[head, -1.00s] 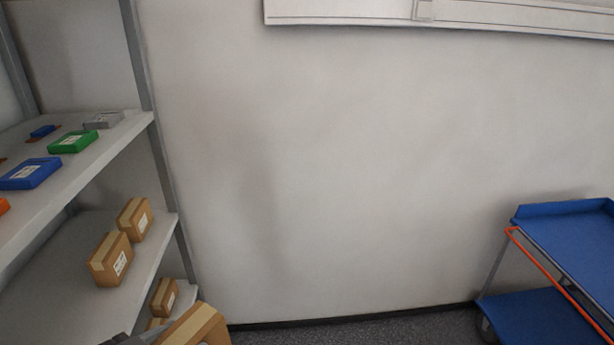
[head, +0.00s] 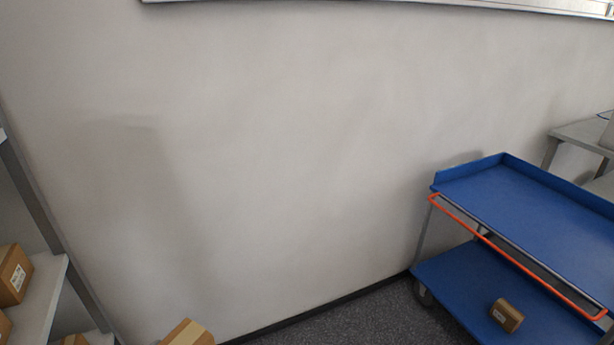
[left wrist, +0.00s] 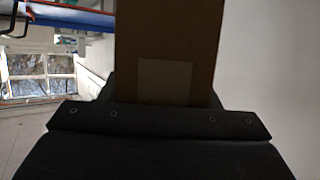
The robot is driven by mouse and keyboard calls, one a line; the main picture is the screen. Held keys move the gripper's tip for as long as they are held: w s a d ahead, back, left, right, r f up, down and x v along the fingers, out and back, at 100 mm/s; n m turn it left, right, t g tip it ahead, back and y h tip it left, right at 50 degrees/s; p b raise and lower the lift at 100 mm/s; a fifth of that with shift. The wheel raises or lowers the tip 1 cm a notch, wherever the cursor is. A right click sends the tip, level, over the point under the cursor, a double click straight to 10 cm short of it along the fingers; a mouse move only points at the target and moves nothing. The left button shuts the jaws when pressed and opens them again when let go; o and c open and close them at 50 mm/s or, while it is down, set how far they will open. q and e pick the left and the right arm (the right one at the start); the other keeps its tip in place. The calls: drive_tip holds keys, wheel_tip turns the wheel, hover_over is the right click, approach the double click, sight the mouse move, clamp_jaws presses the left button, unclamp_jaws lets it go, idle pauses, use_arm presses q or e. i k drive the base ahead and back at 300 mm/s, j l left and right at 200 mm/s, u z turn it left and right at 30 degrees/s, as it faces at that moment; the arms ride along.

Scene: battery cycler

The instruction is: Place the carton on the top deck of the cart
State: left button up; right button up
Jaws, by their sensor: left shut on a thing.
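The carton (head: 187,334) shows at the bottom edge of the head view, brown with a lighter tape strip, mostly cut off by the frame. In the left wrist view the carton (left wrist: 166,45) stands up between the dark jaws of my left gripper (left wrist: 160,108), which is shut on it. The cart (head: 520,205) is at the right of the head view. Its blue top deck (head: 535,208) has a raised rim and looks empty. The carton is well to the left of the cart and apart from it. My right gripper is in neither view.
A smaller brown box (head: 507,315) sits on the cart's lower deck (head: 455,285). An orange handle (head: 510,252) runs along the cart's near side. A shelf rack (head: 45,285) with boxes stands at left. A grey table (head: 582,133) is behind the cart. Grey floor shows between.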

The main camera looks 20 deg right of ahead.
sight(540, 223)
drive_tip(key=l+z, duration=0.1)
drive_tip(key=z, duration=0.35)
drive_tip(key=l+z, duration=0.1)
drive_tip(key=z, duration=0.35)
drive_tip(key=i+z, duration=0.1)
drive_tip(key=z, duration=0.4)
drive_tip(key=i+l+z, duration=0.5)
drive_tip(key=i+z, duration=0.3)
drive_tip(key=i+l+z, duration=0.1)
drive_tip(key=i+z, duration=0.3)
drive_tip(key=i, duration=0.6)
drive_tip(key=i+j+z, duration=0.1)
drive_tip(key=i, duration=0.55)
